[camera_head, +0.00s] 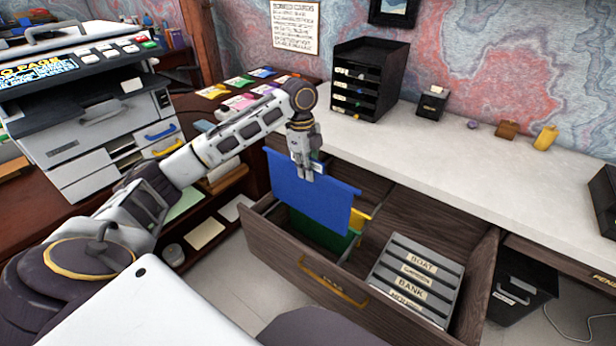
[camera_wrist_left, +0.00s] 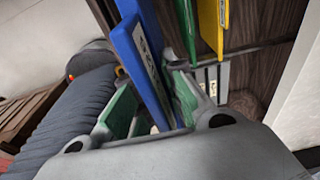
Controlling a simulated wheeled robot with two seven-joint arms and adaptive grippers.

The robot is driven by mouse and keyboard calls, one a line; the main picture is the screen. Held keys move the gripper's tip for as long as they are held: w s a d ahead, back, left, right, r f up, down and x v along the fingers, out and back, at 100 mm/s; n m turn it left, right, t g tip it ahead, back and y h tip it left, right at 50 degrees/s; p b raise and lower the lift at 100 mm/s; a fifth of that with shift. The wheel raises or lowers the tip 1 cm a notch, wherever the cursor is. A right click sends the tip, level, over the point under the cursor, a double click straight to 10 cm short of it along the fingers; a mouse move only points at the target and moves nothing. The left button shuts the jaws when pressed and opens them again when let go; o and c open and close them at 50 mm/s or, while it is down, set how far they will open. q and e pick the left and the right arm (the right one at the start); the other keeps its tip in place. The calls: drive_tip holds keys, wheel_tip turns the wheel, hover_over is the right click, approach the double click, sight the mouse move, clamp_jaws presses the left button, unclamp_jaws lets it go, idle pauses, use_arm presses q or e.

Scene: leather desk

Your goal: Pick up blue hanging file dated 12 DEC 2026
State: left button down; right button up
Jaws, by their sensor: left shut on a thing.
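The blue hanging file (camera_head: 308,198) hangs from my left gripper (camera_head: 303,172) above the left part of the open drawer (camera_head: 352,300). The gripper is shut on its top edge. In the left wrist view the blue file (camera_wrist_left: 138,62) runs between my left gripper's fingers (camera_wrist_left: 155,95); its label shows but is too blurred to read. A green file (camera_head: 325,232) and a yellow file (camera_head: 360,217) are in the drawer below and behind it. The yellow file (camera_wrist_left: 213,22) also shows in the left wrist view. My right gripper is not in view.
A grey rack (camera_head: 418,280) with labels such as BOAT and BANK sits in the drawer's right part. The white desk top (camera_head: 480,150) is mostly clear, with a black tray stack (camera_head: 368,80) at its back left. A printer (camera_head: 90,120) stands at left.

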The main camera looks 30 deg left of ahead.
use_arm(q)
drive_tip(key=shift+r, duration=0.25)
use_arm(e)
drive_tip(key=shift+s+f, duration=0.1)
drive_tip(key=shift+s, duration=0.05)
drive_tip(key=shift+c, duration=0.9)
